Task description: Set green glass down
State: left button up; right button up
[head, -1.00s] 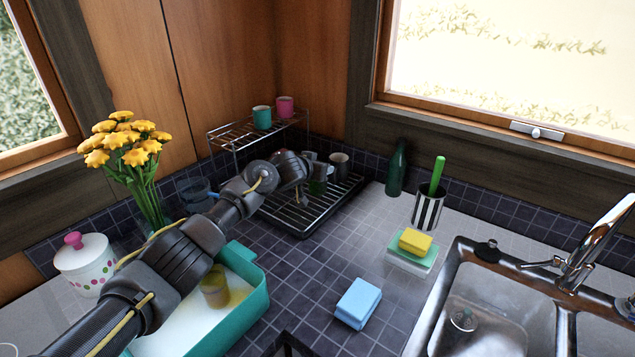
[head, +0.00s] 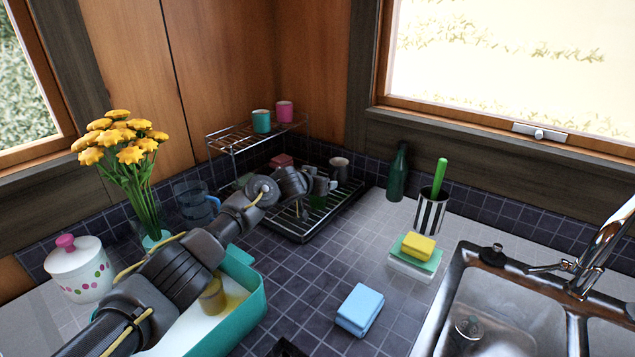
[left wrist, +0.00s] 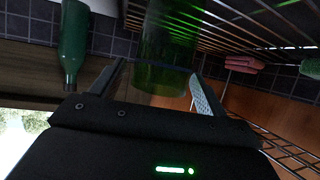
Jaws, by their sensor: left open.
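The green glass (head: 317,202) stands in the lower tier of the black dish rack (head: 302,236), partly hidden by my left gripper (head: 322,184). In the left wrist view the green glass (left wrist: 166,45) is clear green and sits between the two spread fingers of my left gripper (left wrist: 158,78). The fingers are open, with the glass still between them. Whether they touch it I cannot tell. A small dark part at the bottom edge of the head view looks like my right gripper (head: 288,348); its fingers are not clear.
A grey mug (head: 340,167) stands in the rack close behind the gripper. The upper shelf holds a teal mug (head: 261,121) and a pink mug (head: 285,111). A teal tub (head: 258,298) with an amber glass (head: 213,299) lies below my left arm. A green bottle (head: 397,174) stands to the right.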

pick_arm(q)
jog(key=shift+r, duration=0.1)
jog(key=shift+r, duration=0.2)
jog(key=shift+s+a, duration=0.1)
jog(key=shift+s, duration=0.1)
jog(key=v, duration=1.1)
jog(key=shift+s, duration=0.2)
jog(key=shift+r, duration=0.1)
